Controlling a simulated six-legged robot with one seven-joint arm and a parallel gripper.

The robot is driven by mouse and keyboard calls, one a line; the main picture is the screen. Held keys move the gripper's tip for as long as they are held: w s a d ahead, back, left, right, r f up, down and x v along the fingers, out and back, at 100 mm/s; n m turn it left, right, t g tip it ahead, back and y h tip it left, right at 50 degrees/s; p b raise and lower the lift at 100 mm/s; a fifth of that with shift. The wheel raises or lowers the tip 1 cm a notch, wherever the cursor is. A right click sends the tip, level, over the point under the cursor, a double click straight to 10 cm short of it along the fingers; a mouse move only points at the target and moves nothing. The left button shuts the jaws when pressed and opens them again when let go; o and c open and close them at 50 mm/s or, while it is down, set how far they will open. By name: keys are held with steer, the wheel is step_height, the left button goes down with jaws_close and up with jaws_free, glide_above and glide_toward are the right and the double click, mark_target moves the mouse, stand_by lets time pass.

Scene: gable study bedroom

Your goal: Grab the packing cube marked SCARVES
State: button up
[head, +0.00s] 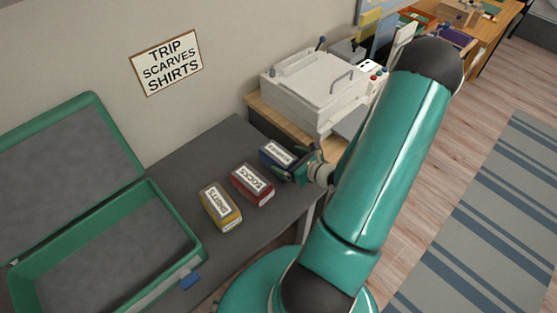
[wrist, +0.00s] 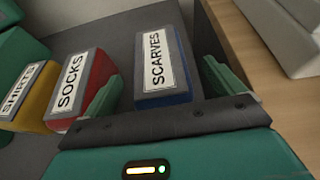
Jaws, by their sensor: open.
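The blue packing cube marked SCARVES (wrist: 181,93) stands on the grey table, its label readable in the wrist view. In the head view the blue cube (head: 271,154) is at the right end of a row of cubes, partly hidden by my gripper. My gripper (wrist: 163,88) is open, with one green finger on each side of the blue cube in the wrist view. In the head view my gripper (head: 297,165) is at the cube's right side. I cannot tell whether the fingers touch it.
A red cube marked SOCKS (head: 252,185) stands close to the left finger. A yellow cube marked SHIRTS (head: 220,206) stands left of it. An open green suitcase (head: 196,246) lies at left. A wall sign (head: 168,63) reads TRIP SCARVES SHIRTS. A white machine (head: 312,92) stands behind.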

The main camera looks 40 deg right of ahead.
mark_target(285, 158)
steer(key=x, duration=0.3)
steer(key=shift+w, duration=0.25)
steer(key=shift+c, duration=0.4)
steer(key=c, duration=1.1)
